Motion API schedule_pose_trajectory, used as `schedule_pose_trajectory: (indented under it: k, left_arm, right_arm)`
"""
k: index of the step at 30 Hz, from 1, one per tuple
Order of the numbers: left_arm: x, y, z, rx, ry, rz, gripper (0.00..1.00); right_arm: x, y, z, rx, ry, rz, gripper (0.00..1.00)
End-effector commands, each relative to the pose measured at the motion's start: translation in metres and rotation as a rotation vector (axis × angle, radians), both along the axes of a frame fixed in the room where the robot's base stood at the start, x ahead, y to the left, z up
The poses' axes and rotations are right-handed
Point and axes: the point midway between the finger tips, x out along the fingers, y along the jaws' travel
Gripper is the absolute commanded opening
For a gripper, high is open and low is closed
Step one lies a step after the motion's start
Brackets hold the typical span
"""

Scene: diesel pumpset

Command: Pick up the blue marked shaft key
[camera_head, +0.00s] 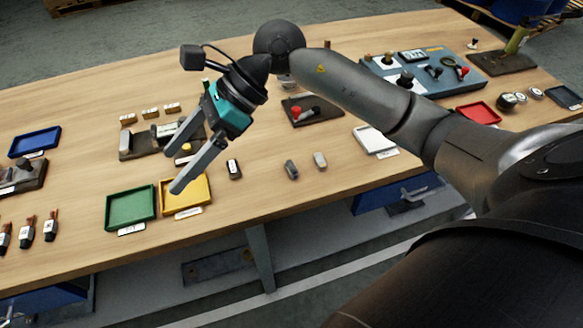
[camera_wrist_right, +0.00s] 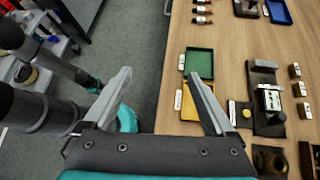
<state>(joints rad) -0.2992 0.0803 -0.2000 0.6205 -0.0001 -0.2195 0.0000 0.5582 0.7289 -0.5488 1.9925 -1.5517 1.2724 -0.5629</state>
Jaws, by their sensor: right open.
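Two small shaft-key-like blocks lie on the bare wood near the table's front edge in the head view: a darker grey one (camera_head: 291,169) and a lighter grey one (camera_head: 320,160). I cannot make out a blue mark on either. My right gripper (camera_head: 171,172) is open and empty, above the table to the left of both blocks, its fingers over the yellow tray area. In the right wrist view, its spread fingers (camera_wrist_right: 158,74) show nothing between them but floor and table edge.
A blue tray (camera_head: 35,142) is far left. A white tray (camera_head: 373,140) and red tray (camera_head: 478,114) are right. Bare wood surrounds the two blocks.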

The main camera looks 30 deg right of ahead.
Motion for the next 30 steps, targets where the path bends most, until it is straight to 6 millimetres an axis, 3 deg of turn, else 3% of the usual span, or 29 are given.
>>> schedule_pose_trajectory:
  k: [3, 6, 9, 12, 17, 30]
  left_arm:
    - [0.000, 0.000, 0.000, 0.001, 0.000, 0.000, 0.50]
    - [0.000, 0.000, 0.000, 0.001, 0.000, 0.001, 0.50]
    - [0.000, 0.000, 0.000, 0.001, 0.000, 0.001, 0.50]
    - [0.000, 0.000, 0.000, 0.001, 0.000, 0.001, 0.50]
    - [0.000, 0.001, 0.000, 0.001, 0.000, 0.001, 0.50]
    - [0.000, 0.000, -0.010, 0.001, 0.001, 0.000, 0.50]
  right_arm:
    - [0.013, -0.062, -0.024, -0.325, -0.046, 0.045, 0.90]
    - [0.019, -0.115, -0.031, -0.558, -0.043, 0.062, 0.90]
    - [0.022, -0.159, -0.029, -0.735, -0.023, 0.064, 0.90]
    - [0.021, -0.189, -0.024, -0.852, 0.004, 0.058, 0.90]
    - [0.019, -0.209, -0.025, -0.931, 0.028, 0.056, 0.90]
    - [0.018, -0.209, -0.108, -0.931, 0.032, 0.056, 0.90]
